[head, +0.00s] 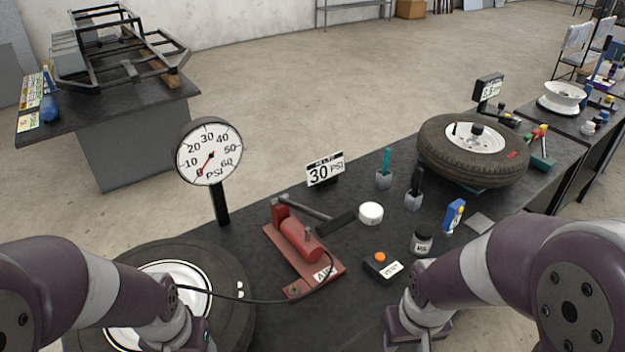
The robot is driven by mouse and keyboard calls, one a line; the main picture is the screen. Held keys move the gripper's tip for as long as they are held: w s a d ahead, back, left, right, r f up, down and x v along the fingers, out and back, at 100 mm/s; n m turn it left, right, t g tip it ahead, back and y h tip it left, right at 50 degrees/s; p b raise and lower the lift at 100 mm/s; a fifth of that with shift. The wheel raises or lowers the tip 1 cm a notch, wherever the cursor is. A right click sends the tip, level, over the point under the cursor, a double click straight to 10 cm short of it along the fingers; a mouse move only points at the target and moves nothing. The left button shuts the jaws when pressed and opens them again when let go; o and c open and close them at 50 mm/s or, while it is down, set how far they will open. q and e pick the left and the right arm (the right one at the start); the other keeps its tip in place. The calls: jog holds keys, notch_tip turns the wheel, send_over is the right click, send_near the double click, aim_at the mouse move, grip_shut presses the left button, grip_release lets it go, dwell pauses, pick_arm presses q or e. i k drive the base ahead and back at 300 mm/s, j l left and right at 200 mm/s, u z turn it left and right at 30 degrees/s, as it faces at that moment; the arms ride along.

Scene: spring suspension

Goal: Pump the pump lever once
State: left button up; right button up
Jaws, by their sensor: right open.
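The red foot-style pump (300,238) sits on the dark table in the middle of the head view. Its lever (308,210) is a grey bar with a black grip (337,223), lying low and slanting to the right beside the red cylinder. A black hose runs from the pump to the tyre at lower left. My right gripper (420,338) is at the bottom edge, right of and nearer than the pump, apart from the lever; it is open and partly cut off. My left wrist (178,328) shows over the tyre, but its fingers are out of frame.
A round gauge (209,152) reads about 0 PSI, behind a tyre (232,310). A 30 PSI sign (325,170), white roll (370,214), orange-button box (381,265) and dark jar (421,240) surround the pump. A second tyre (432,158) lies at the right.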

aim_at(331, 224)
jog(key=u, duration=0.95)
jog(key=l+u, duration=0.15)
jog(key=u, duration=0.15)
jog(key=l+u, duration=0.1)
jog(key=u, duration=0.25)
jog(key=k+l, duration=0.1)
jog(key=l, duration=1)
jog(key=k+l, duration=0.15)
jog(key=l, duration=0.4)
